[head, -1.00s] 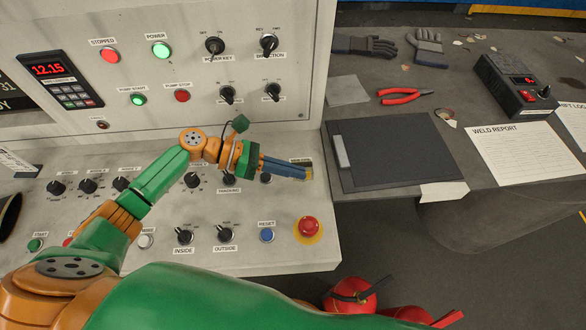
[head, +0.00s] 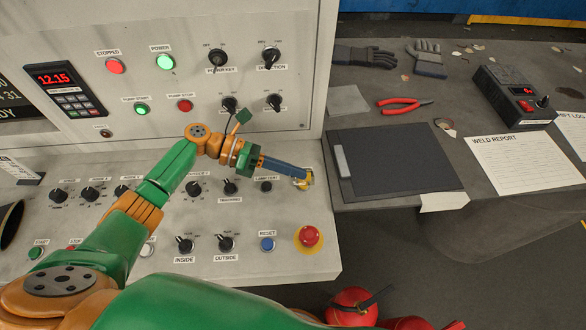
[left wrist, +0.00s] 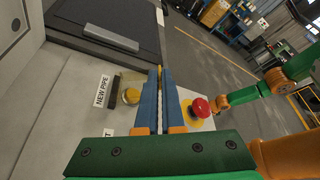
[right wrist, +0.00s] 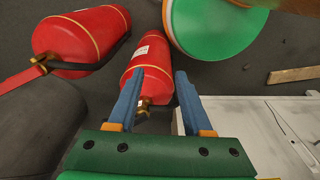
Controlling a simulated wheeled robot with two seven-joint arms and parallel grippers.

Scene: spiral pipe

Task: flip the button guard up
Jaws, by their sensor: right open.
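The yellow button (left wrist: 131,96) sits on the grey console, in front of the "NEW PIPE" label in the left wrist view. A pale, see-through guard seems to surround it; whether it is down or raised I cannot tell. In the head view the button (head: 302,184) is partly hidden by my left gripper (head: 296,175). The left fingers (left wrist: 159,72) are together with only a thin slit between them, beside the button; contact with the guard is unclear. My right gripper (right wrist: 158,75) is open and empty, above a red extinguisher in the right wrist view.
A red emergency stop (head: 310,236) on a yellow disc is close to the left gripper. Knobs and a blue reset button (head: 267,244) are on the console. A dark clipboard (head: 400,155) lies right on the table. Red extinguishers (right wrist: 150,65) stand below the right gripper.

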